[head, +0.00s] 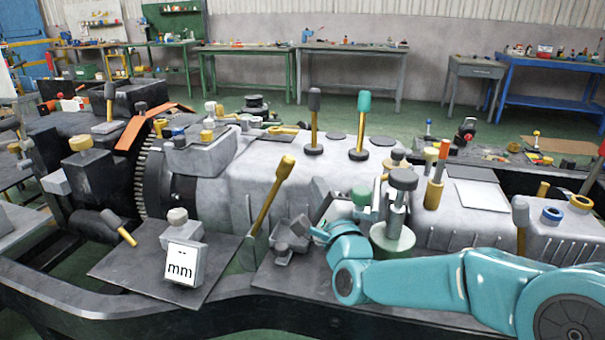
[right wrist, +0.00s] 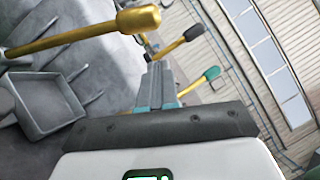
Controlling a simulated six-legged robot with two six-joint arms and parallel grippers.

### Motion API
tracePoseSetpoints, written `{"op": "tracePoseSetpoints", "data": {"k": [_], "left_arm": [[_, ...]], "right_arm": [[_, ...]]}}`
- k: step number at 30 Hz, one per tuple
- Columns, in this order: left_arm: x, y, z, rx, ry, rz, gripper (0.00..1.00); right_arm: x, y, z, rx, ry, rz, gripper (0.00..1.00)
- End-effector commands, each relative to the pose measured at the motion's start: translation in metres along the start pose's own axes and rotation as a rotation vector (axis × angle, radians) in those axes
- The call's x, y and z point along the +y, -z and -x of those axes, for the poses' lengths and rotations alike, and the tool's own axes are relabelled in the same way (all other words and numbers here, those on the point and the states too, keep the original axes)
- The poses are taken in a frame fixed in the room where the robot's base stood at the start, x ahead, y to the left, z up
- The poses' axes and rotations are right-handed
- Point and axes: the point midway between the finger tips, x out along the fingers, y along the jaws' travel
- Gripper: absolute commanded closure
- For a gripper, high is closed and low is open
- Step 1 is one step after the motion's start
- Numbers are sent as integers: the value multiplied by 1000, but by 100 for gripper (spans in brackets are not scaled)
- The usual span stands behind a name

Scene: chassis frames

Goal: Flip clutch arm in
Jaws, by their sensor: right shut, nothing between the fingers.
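A yellow lever with a thick rounded grip (head: 268,205), apparently the clutch arm, leans up and to the right beside the grey housing in the head view. In the right wrist view its yellow grip and rod (right wrist: 85,30) cross the upper left, beside the fingers. The lever's base is partly hidden. My left gripper is not in view.
A black-knobbed lever (head: 314,120) and a green-knobbed lever (head: 364,125) stand on the housing behind. A display block marked "mm" (head: 183,258) sits on a dark plate to the left. A grey-capped cylinder (head: 400,205) stands close behind my right wrist.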

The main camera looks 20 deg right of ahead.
Motion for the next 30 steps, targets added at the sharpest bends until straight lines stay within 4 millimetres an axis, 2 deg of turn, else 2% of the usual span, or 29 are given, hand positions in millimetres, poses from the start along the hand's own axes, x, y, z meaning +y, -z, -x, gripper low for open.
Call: {"op": "tracePoseSetpoints", "data": {"k": [1, 3, 9, 23, 30], "left_arm": [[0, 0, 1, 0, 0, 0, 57], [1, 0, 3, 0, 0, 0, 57], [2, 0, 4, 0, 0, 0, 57], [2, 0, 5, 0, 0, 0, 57], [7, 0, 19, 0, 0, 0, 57]], "right_arm": [[0, 0, -10, 1, 0, 0, 100], [-1, -12, -17, -3, 1, -1, 100], [-1, -26, -31, -1, 0, -1, 100], [-1, -29, -34, -1, -2, 1, 100], [-7, -46, -45, -3, -36, 52, 100]]}}
